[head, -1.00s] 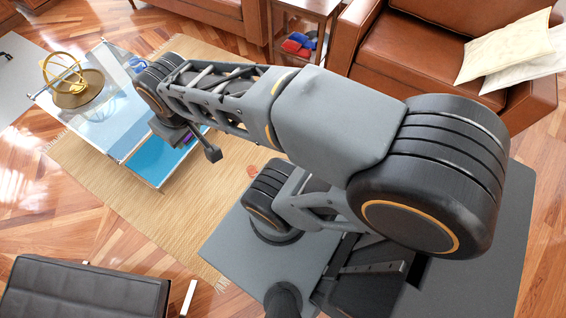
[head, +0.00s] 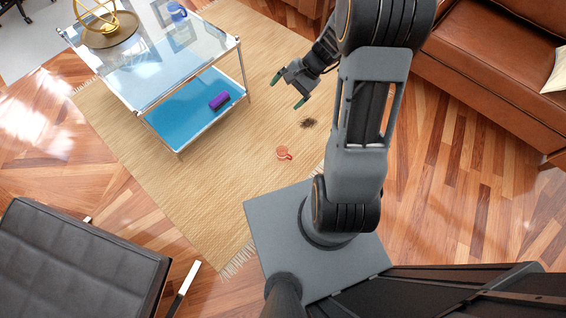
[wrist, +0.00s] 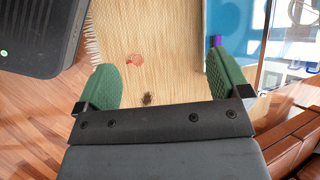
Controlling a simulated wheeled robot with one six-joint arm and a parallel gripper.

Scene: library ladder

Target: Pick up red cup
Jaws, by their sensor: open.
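The red cup (head: 283,153) is small and sits on the woven rug in the head view, between the glass table and my base. It also shows in the wrist view (wrist: 134,60), above the middle and nearer the left finger. My gripper (head: 287,88) is open and empty in the head view, up and slightly right of the cup and apart from it. In the wrist view its green fingers (wrist: 165,80) are spread wide, with rug showing between them.
A glass table (head: 190,80) with a blue lower shelf stands left of my gripper; it holds a purple object (head: 219,101) and a blue mug (head: 177,12). A dark patch (head: 309,123) lies on the rug (head: 130,140). A black chair (head: 75,260) and brown sofa (head: 480,60) flank it.

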